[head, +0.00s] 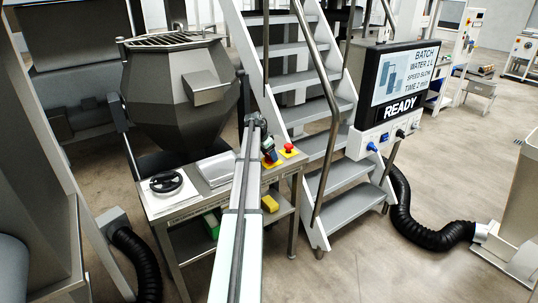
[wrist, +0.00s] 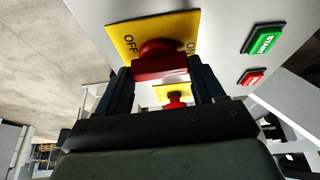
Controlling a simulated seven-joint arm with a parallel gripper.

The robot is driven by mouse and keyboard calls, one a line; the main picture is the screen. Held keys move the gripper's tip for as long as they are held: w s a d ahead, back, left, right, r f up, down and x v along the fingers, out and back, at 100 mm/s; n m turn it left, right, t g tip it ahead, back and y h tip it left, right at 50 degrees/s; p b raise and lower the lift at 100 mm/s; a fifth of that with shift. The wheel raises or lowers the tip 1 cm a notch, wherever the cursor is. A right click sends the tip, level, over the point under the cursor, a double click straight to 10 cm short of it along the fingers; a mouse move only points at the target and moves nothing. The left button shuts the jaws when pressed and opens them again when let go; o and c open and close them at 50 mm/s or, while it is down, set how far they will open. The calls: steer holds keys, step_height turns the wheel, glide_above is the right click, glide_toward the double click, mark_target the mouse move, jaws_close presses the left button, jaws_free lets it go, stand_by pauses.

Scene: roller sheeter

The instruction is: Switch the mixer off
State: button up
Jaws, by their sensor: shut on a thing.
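The mixer's rotary switch is a red knob (wrist: 158,62) on a yellow plate (wrist: 118,32) marked OFF on the left and ON on the right in the wrist view. My gripper (wrist: 161,78) is shut on the knob, with a dark finger on each side of it. I cannot tell which mark the knob points to. In the head view my gripper (head: 268,150) is at the far right part of the bench, and it mostly hides the switch. The grey faceted mixer bowl (head: 165,95) stands behind the bench.
A red emergency stop (head: 289,149) sits just right of my gripper. A green START button (wrist: 263,39) and a red button (wrist: 252,77) are near the switch. The screen (head: 400,75) reads READY. Metal stairs (head: 310,105) rise behind the bench. A black handwheel (head: 166,182) is at left.

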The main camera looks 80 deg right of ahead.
steer(key=n, duration=0.2)
steer(key=n+t+h, duration=0.1)
steer(key=n, duration=0.1)
steer(key=shift+s+a+n+t, duration=0.1)
steer(key=shift+s+n+t, duration=0.05)
steer(key=shift+n+t, duration=0.15)
steer(key=n, duration=0.2)
steer(key=n+t, duration=0.1)
steer(key=n, duration=0.1)
steer(key=shift+s+t, duration=0.1)
steer(key=shift+t, duration=0.2)
steer(key=n+t, duration=0.1)
steer(key=n, duration=0.4)
steer(key=shift+s+t, duration=0.1)
steer(key=shift+t, duration=0.3)
steer(key=shift+s+n+t+y, duration=0.1)
steer(key=shift+n+t+y, duration=0.4)
steer(key=shift+n, duration=1.4)
steer(key=o, duration=1)
steer(key=shift+o, duration=0.2)
steer(key=shift+r, duration=0.15)
